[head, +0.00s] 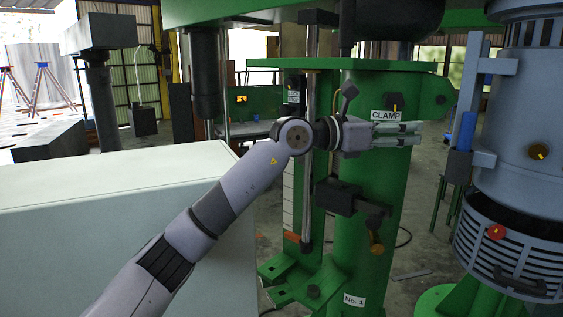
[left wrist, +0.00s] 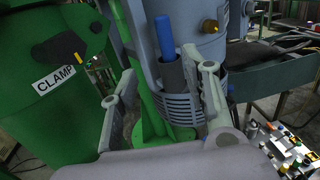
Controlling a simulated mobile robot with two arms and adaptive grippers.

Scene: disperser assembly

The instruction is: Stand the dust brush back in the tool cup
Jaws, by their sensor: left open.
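A blue upright handle (head: 467,130), which looks like the dust brush, stands in a dark tool cup (head: 458,167) on the side of the grey machine. Its lower end is hidden inside the cup. My left gripper (head: 418,134) is open and empty, pointing right toward the handle, with a gap between them. In the left wrist view the blue handle (left wrist: 165,38) and the dark cup (left wrist: 172,72) show beyond and between the open fingers of my left gripper (left wrist: 168,88). My right gripper is not in view.
A green column with a CLAMP label (head: 386,115) stands right behind my left gripper. The grey machine body (head: 537,100) fills the right side. A pale cabinet (head: 110,190) lies at the left. A table with small parts (left wrist: 285,145) shows at lower right.

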